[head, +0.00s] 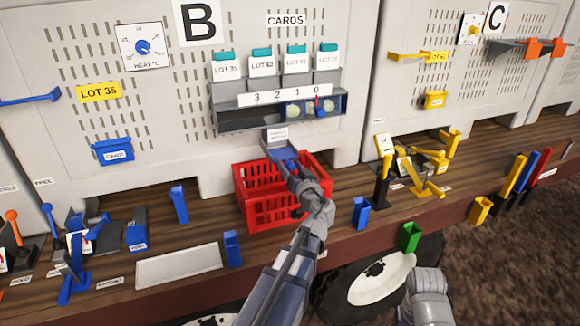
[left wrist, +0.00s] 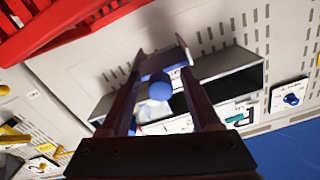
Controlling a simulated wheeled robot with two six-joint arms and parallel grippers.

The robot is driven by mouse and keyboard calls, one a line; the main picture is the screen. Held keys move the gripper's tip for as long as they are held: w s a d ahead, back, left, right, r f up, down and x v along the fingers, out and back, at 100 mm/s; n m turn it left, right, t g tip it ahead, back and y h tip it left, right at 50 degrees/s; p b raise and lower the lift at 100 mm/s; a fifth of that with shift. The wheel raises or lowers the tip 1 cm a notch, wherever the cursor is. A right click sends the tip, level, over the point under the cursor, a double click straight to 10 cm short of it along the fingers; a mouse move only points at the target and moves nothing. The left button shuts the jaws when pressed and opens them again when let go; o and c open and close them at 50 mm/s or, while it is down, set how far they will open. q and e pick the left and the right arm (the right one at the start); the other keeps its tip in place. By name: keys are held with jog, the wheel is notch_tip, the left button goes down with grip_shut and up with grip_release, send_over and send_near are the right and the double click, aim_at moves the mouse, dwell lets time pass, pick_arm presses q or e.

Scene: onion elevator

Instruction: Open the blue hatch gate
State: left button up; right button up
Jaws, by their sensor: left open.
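The blue hatch gate (head: 284,154) shows as a blue piece at the grey chute under the card shelf, above the red crate. My left gripper (head: 292,172) is just in front of it and hides part of it. In the left wrist view my left gripper (left wrist: 160,65) is open, with a round blue knob (left wrist: 160,87) showing between its two fingers. I cannot tell whether the fingers touch the knob. My right gripper's jaws are not visible; only a grey part of my right arm shows at the lower right.
The red crate (head: 255,213) stands on the wooden bench right below the chute and beside my left wrist. The card shelf (head: 225,122) sticks out above. Blue holders (head: 361,213) and a white plate (head: 180,264) are near the bench front.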

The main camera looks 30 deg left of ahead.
pick_arm(q)
jog(key=v, duration=0.7)
jog(key=shift+s+d, duration=0.25)
jog(key=shift+s, duration=0.05)
jog(key=s+d+f+m+g+h, duration=0.1)
jog(key=s+d+f+g+h, duration=0.15)
jog(key=f, duration=0.25)
jog(key=s+d+f+m+g+h+b, duration=0.1)
jog(key=s+d+f, duration=0.1)
jog(key=d+f, duration=0.25)
jog(key=s+d+f+m+g+h, duration=0.1)
jog(key=s+d+f+g+h, duration=0.1)
jog(key=f, duration=0.3)
jog(key=s+d+f+m+g+h, duration=0.3)
jog(key=s+d, duration=0.3)
jog(key=d, duration=0.3)
jog(key=s+d+f+m+g+h+b, duration=0.1)
jog(key=s+d+f+m+g+h, duration=0.2)
jog(key=s+d+f, duration=0.3)
jog(key=d+m+h, duration=0.1)
jog(key=d, duration=0.2)
